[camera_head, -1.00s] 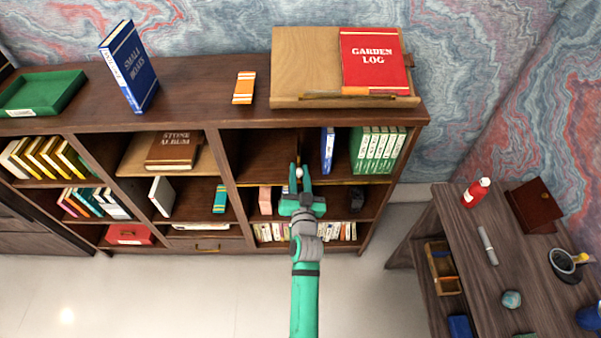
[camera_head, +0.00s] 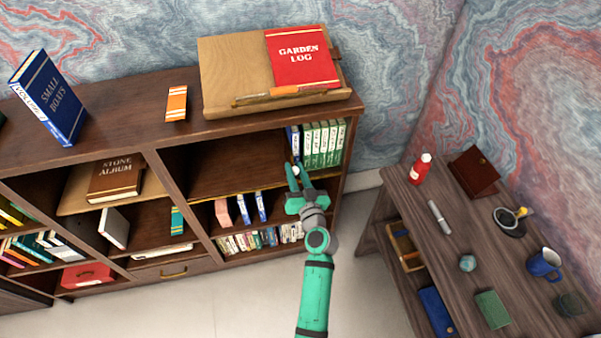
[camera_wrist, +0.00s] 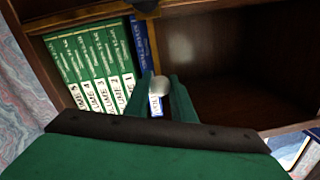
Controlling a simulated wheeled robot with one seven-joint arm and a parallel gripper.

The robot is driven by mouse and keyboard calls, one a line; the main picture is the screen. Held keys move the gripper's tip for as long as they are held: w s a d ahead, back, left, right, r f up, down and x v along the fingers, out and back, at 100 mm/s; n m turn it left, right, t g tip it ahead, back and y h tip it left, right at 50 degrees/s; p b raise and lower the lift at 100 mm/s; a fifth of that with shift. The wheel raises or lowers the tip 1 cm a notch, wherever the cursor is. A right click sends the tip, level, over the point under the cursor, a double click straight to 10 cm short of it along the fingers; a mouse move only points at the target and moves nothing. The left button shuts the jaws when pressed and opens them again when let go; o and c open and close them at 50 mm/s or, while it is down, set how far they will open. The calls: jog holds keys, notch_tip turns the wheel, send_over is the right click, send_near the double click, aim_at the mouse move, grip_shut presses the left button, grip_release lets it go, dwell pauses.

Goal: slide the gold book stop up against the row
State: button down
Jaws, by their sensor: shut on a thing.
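My gripper (camera_head: 294,180) is at the upper right shelf bay, its green fingers closed around a pale round knob (camera_wrist: 160,83). In the wrist view the green volumes (camera_wrist: 88,68) stand left of the fingers and the blue book (camera_wrist: 141,45) is just behind the knob.
The bay left of the row is empty (camera_head: 225,170). A gold rail (camera_head: 252,190) runs along its front edge. Below are a pink block (camera_head: 223,212), blue-and-white books and a row of small books. A slanted stand (camera_head: 230,65) with a red book (camera_head: 302,57) is on top. A side desk (camera_head: 455,245) stands right.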

jog(key=shift+w+d, duration=0.15)
jog(key=shift+d, duration=0.3)
jog(key=c, duration=1.5)
grip_release()
jog(key=shift+a, duration=0.1)
jog(key=shift+v, duration=5.45)
jog(key=shift+f, duration=0.1)
